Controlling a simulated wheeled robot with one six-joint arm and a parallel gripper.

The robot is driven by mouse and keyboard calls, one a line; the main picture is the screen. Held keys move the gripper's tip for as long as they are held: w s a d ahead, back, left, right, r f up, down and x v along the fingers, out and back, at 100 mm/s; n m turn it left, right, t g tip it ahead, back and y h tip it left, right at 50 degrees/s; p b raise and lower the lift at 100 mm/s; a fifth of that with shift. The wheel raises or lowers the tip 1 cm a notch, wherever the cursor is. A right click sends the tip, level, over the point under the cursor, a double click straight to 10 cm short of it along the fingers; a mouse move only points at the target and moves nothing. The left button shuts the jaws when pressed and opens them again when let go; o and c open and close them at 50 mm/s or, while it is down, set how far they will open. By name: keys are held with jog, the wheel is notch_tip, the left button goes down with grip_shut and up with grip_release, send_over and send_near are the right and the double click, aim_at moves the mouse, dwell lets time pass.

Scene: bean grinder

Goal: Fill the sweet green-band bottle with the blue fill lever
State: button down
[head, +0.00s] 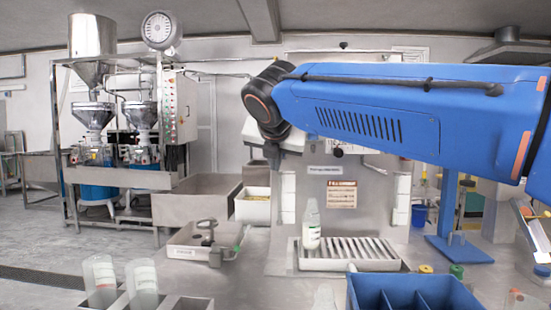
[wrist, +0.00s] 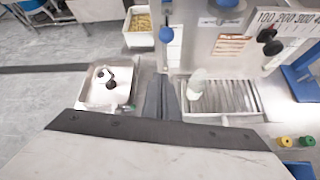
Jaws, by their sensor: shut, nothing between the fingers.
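A pale bottle with faint greenish markings (head: 311,225) stands upright on the slatted drip tray (head: 350,265). It also shows in the wrist view (wrist: 197,83), just right of my gripper (wrist: 163,82). I cannot clearly read its band. My gripper is shut and empty; its dark fingers point toward the machine front, and it is not clearly visible in the head view. A blue ball knob (wrist: 166,34) shows beyond the fingertips, apart from them in the picture. Another blue part (wrist: 228,4) is cut off at the top edge. Dark knobs (wrist: 272,48) are at right.
Two more bottles (head: 98,280) (head: 143,280) stand at the front left. A metal tray (wrist: 103,88) holding a dark-handled tool is left of my gripper. A blue divided crate (head: 410,293) is at front right. Yellow and green caps (wrist: 285,142) (wrist: 307,141) lie at right.

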jog(key=w, duration=0.6)
jog(key=shift+d, duration=0.35)
jog(key=shift+w+r, duration=0.1)
